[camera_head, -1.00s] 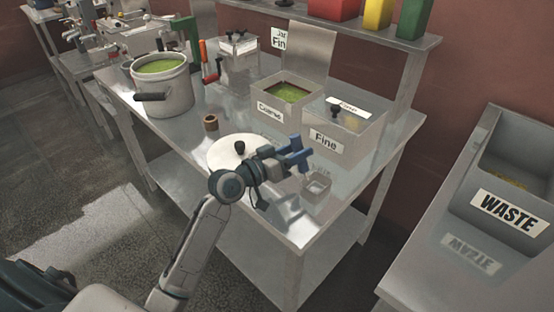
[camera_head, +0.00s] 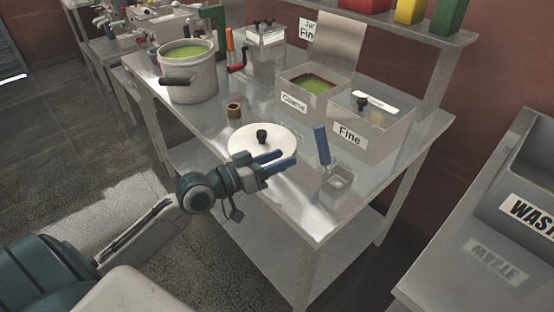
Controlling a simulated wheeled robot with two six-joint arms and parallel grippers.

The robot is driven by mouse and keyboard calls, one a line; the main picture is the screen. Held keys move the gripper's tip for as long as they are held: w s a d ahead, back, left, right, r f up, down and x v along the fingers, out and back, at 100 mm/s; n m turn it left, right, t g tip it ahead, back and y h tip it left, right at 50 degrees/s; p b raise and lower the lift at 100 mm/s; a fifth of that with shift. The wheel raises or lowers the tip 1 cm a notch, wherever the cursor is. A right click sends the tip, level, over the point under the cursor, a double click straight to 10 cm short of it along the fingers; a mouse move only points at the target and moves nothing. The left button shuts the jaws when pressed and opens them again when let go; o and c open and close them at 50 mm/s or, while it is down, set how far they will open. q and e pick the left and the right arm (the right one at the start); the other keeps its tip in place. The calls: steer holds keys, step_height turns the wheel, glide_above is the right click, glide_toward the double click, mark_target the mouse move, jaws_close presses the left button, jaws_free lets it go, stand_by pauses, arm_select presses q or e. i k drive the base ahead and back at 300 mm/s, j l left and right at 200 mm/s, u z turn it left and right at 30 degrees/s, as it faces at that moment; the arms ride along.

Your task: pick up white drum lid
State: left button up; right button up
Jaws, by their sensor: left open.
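The white drum lid (camera_head: 243,142) lies flat on the metal table. It is a round disc with a black knob (camera_head: 262,136) standing at its middle. My left gripper (camera_head: 284,158) is at the near right edge of the lid in the picture, with its blue fingers apart and nothing seen between them. It covers part of the lid's near edge; whether it touches the lid I cannot tell. The silver drum (camera_head: 190,82), open and holding green powder (camera_head: 187,51), stands at the back left of the table. My right gripper is not in view.
A blue-handled scoop (camera_head: 322,145) with a clear cup (camera_head: 337,181) stands right of my gripper. Behind are the "Coarse" bin (camera_head: 293,103) and "Fine" bin (camera_head: 350,135). A small brown ring (camera_head: 234,110) sits beyond the lid. A waste bin (camera_head: 525,212) is at the right.

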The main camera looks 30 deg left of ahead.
mark_target(260, 137)
steer(key=u, duration=1.5)
